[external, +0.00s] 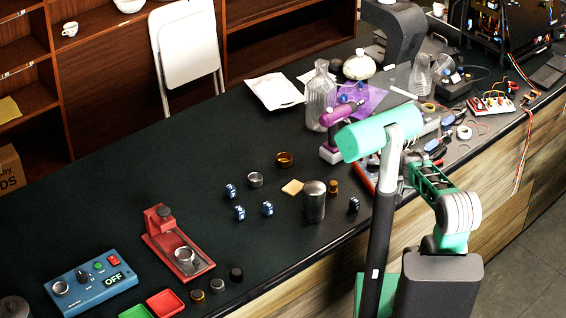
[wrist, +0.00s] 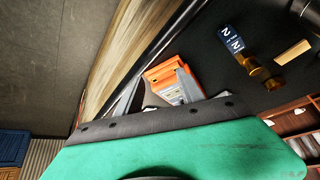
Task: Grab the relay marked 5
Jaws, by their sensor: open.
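Several small blue relays stand on the dark counter in the external view: two at the left (external: 231,190) (external: 239,212), one in the middle (external: 267,208) and one nearer the front edge (external: 354,204). Their markings are too small to read there. In the wrist view one blue relay (wrist: 231,38) shows a 2. I cannot make out a 5 on any relay.
A metal canister (external: 314,203), an amber cylinder (external: 333,187), a tan square (external: 292,187) and small rings stand around the relays. A red press (external: 178,245) and blue control box (external: 90,285) sit left. Tools clutter the right. The counter's left middle is clear.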

